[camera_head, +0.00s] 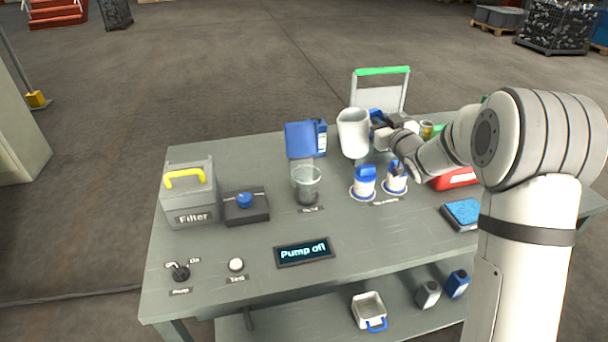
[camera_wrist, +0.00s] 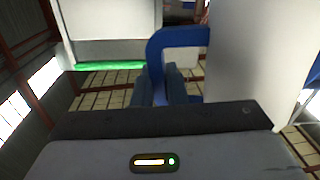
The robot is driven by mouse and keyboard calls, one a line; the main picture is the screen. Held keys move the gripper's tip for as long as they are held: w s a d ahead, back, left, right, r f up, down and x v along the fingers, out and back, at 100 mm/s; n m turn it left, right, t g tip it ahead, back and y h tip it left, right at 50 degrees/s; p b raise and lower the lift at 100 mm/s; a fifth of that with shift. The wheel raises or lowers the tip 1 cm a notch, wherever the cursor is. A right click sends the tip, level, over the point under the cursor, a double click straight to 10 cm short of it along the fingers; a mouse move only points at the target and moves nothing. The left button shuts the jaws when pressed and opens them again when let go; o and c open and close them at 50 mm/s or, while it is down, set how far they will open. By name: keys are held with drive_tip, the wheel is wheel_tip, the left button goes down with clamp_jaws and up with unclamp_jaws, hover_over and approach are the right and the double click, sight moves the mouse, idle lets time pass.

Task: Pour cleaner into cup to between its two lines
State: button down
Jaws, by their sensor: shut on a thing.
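My gripper (camera_head: 383,136) is shut on the blue handle (camera_wrist: 180,38) of a white jug (camera_head: 353,133). The handle passes between my fingers (camera_wrist: 163,88) in the wrist view, and the jug's white wall (camera_wrist: 255,55) fills the right side there. The jug is held above the table, roughly upright, behind and to the right of a clear cup (camera_head: 307,186). The inside of the jug cannot be made out.
A blue container (camera_head: 306,139) stands behind the cup. The filter box (camera_head: 189,195) is left, and a display (camera_head: 304,252) reads "Pump off".

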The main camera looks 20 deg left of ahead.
sight(354, 112)
drive_tip(key=r+n, duration=0.1)
drive_tip(key=s+a+r+n+b, duration=0.1)
drive_tip(key=shift+s+a+n+y, duration=0.1)
drive_tip(key=shift+s+n+y, duration=0.05)
drive_tip(key=shift+n+y, duration=0.15)
drive_tip(key=s+a+r+n, duration=0.1)
drive_tip(key=s+a+n+b, duration=0.1)
drive_tip(key=n, duration=0.1)
drive_tip(key=shift+r+y+b, duration=0.3)
drive_tip(key=shift+r, duration=0.05)
drive_tip(key=shift+s+a+f+n+b, duration=0.2)
drive_tip(key=shift+a+f+n+b, duration=0.15)
drive_tip(key=shift+n, duration=0.25)
drive_tip(key=shift+s+a+f+n+b, duration=0.1)
drive_tip(key=shift+s+f+n+b, duration=0.1)
drive_tip(key=shift+n+b, duration=0.35)
drive_tip(key=shift+s+a+r+n+y+p, duration=0.1)
drive_tip(key=shift+s+r+n+y+p, duration=0.15)
drive_tip(key=shift+n+y, duration=0.2)
drive_tip(key=shift+a+r+n, duration=0.1)
drive_tip(key=shift+a+n, duration=0.05)
drive_tip(key=shift+n, duration=0.35)
drive_tip(key=shift+s+a+r+n+y, duration=0.15)
drive_tip(key=shift+s+a+n, duration=0.1)
drive_tip(key=shift+n, duration=0.3)
drive_tip(key=shift+s+a+n+y, duration=0.1)
drive_tip(key=shift+s+a+n, duration=0.15)
drive_tip(key=shift+n, duration=0.3)
